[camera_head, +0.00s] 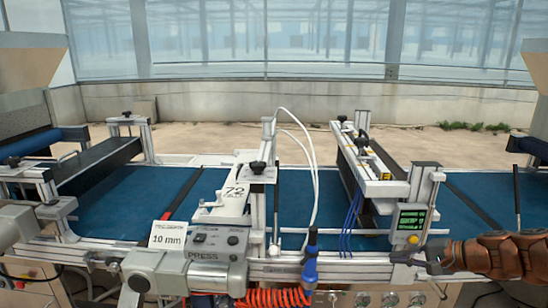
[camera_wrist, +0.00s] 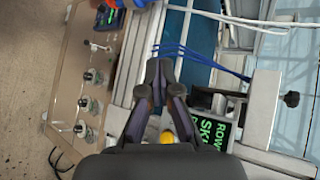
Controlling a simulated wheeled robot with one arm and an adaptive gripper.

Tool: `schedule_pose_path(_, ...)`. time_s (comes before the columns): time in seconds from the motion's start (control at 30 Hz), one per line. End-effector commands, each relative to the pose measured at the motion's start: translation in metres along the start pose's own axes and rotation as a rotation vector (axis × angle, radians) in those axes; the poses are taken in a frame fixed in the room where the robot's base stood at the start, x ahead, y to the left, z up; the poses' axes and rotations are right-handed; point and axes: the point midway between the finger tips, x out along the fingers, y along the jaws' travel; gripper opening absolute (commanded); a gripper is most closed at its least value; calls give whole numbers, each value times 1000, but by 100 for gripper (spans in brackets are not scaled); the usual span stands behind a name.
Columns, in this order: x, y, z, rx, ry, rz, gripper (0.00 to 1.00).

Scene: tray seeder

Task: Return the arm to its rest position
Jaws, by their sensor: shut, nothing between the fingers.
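My arm, copper-brown, reaches in from the right edge in the head view. My gripper (camera_head: 408,258) is at its left end, just below a small box with a green display (camera_head: 409,222) and a yellow button. In the wrist view my gripper (camera_wrist: 160,70) has its dark fingers together, with nothing held between them. The yellow button (camera_wrist: 167,137) shows between the finger bases, and the display (camera_wrist: 212,128) is just right of the fingers. I cannot tell whether the fingers touch the machine frame.
A blue conveyor belt (camera_head: 310,200) runs across the machine. A press unit with a "10 mm" card (camera_head: 167,235) stands left of centre. A blue-handled tool (camera_head: 310,262) with an orange coiled hose hangs at the front. Blue tubes (camera_head: 352,215) hang near my gripper. Knobs (camera_wrist: 92,78) line the front panel.

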Motion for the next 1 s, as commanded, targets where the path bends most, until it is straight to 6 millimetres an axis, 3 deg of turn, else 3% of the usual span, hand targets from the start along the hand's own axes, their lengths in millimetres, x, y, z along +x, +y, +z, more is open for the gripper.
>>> schedule_pose_path(0.03, 7, -13, 32, -59, -48, 46, 0)
schedule_pose_path(0.17, 21, -21, 100, -185, -151, 166, 0)
schedule_pose_path(0.3, 25, -15, 165, -312, -244, 302, 0)
schedule_pose_path(0.5, 11, 8, 241, -477, -344, 502, 0)
schedule_pose_path(0.7, -22, 41, 293, -620, -404, 707, 0)
schedule_pose_path(1.0, -93, 89, 331, -777, -424, 996, 0)
